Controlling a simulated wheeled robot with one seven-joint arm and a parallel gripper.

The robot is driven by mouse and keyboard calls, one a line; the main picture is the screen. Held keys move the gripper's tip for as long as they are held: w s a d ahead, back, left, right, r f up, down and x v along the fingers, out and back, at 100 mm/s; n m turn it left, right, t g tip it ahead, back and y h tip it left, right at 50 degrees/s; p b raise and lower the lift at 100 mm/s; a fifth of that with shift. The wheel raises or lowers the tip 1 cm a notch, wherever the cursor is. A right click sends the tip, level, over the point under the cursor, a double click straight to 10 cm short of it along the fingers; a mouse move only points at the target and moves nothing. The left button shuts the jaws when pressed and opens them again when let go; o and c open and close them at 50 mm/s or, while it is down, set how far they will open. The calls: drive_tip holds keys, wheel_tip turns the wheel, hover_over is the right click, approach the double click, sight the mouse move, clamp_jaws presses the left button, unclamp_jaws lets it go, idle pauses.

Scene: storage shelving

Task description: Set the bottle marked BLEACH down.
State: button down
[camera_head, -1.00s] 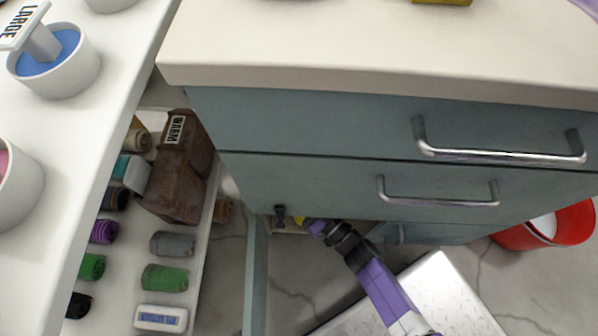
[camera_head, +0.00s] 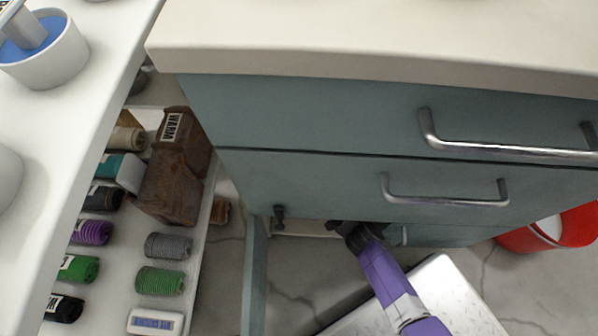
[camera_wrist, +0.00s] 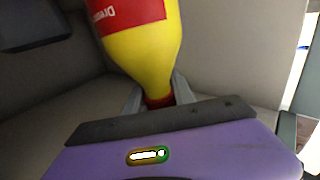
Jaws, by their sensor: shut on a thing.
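A yellow bottle (camera_wrist: 145,58) with a red label and red neck is in the wrist view. Its label lettering appears inverted and is cut off at the top edge; I cannot read BLEACH on it. My gripper (camera_wrist: 160,101) is shut around the bottle's neck. In the head view, my gripper (camera_head: 340,228) reaches under the drawers at the opening of the low cabinet compartment, and the bottle is hidden there. Pale panels surround the bottle in the wrist view. I cannot tell whether its base touches a surface.
The blue-grey cabinet (camera_head: 330,185) has drawers with metal handles above the opening. An open door (camera_head: 256,275) stands left of my arm. A red bucket (camera_head: 520,238) is at right.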

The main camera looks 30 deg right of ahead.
drive_tip(key=shift+r, duration=0.1)
drive_tip(key=c, duration=1.1)
unclamp_jaws()
drive_tip(key=shift+f, duration=0.2)
drive_tip(key=shift+o, duration=0.2)
drive_tip(key=shift+r, duration=0.1)
drive_tip(key=shift+s+r, duration=0.1)
drive_tip(key=shift+s, duration=0.15)
drive_tip(key=s+d+p, duration=0.2)
drive_tip(key=s+p, duration=0.1)
drive_tip(key=s, duration=0.8)
drive_tip(key=shift+s+d, duration=0.15)
drive_tip(key=shift+s, duration=0.05)
